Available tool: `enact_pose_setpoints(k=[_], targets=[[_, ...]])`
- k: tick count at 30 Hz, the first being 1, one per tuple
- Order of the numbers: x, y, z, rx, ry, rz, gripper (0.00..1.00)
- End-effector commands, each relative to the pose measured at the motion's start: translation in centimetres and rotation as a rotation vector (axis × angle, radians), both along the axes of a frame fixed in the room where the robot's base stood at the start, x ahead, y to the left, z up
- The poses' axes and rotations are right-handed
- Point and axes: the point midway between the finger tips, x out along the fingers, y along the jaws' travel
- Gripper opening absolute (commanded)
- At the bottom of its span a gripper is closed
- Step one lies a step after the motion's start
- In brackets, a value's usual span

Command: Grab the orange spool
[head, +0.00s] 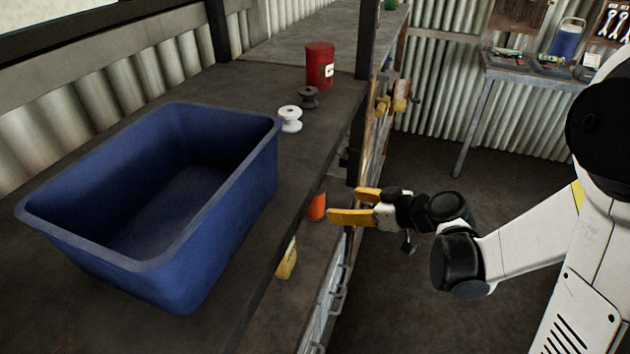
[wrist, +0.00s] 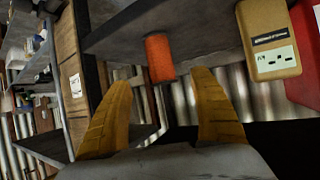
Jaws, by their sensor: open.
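The orange spool (head: 317,206) stands on the shelf below the benchtop in the head view, partly hidden behind the bench edge. In the wrist view it shows as an orange cylinder (wrist: 160,58) just beyond the fingertips, roughly centred between them. My gripper (head: 352,207) has yellow fingers spread apart and pointing at the spool from the aisle side. It also shows in the wrist view (wrist: 162,80), with nothing between its fingers. I cannot tell whether a fingertip touches the spool.
A yellow boxy device (wrist: 268,40) lies on the same shelf; it shows as a yellow item (head: 286,260) in the head view. On the benchtop are a large empty blue bin (head: 200,245), a white spool (head: 290,119), a dark spool (head: 309,97) and a red can (head: 319,65).

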Motion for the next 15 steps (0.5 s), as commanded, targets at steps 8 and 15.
enact_pose_setpoints(k=[8,15], targets=[[1.9,1.7,-1.8,0.012,-0.05,0.032,0.72],[3.9,3.8,-3.1,0.013,-0.05,0.028,0.72]])
